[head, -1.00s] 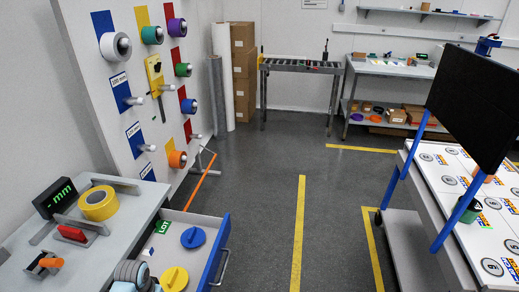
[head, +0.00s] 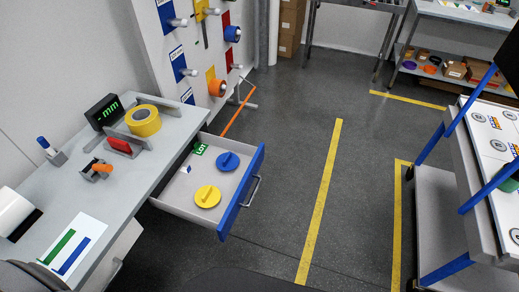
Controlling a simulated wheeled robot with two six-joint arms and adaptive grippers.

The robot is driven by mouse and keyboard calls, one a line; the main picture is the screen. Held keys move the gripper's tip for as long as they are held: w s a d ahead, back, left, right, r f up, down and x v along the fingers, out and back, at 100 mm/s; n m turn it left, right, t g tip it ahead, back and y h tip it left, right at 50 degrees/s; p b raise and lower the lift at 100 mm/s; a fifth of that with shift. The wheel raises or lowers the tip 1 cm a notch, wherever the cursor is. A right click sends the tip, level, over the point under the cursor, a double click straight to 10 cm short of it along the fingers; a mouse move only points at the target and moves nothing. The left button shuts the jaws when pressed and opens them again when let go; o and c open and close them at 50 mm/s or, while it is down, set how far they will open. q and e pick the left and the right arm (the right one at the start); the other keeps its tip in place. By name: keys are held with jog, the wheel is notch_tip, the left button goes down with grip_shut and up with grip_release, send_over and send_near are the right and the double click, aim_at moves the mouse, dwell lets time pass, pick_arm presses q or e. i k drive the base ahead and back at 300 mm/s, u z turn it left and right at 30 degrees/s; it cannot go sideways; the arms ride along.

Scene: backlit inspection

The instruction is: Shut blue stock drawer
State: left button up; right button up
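The stock drawer with the blue front (head: 243,192) stands open in the head view, pulled out to the right from the grey workbench (head: 165,150). Its bar handle (head: 250,190) is on the outer face. Inside the grey drawer lie a yellow round piece (head: 207,196), a blue round piece (head: 228,161), a green LOT tag (head: 200,148) and a small blue-and-white piece (head: 186,169). Neither of my grippers is in view.
On the bench are a yellow tape roll (head: 142,121), a display (head: 104,112), and a sheet with green and blue bars (head: 68,248). Dark floor (head: 285,180) is open right of the drawer, with a yellow line (head: 320,200). A white-topped stand (head: 470,150) is further right.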

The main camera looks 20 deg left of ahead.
aim_at(177, 199)
jog(key=k, duration=1.25)
jog(key=z, duration=0.6)
jog(key=i, duration=1)
jog(key=u, duration=0.4)
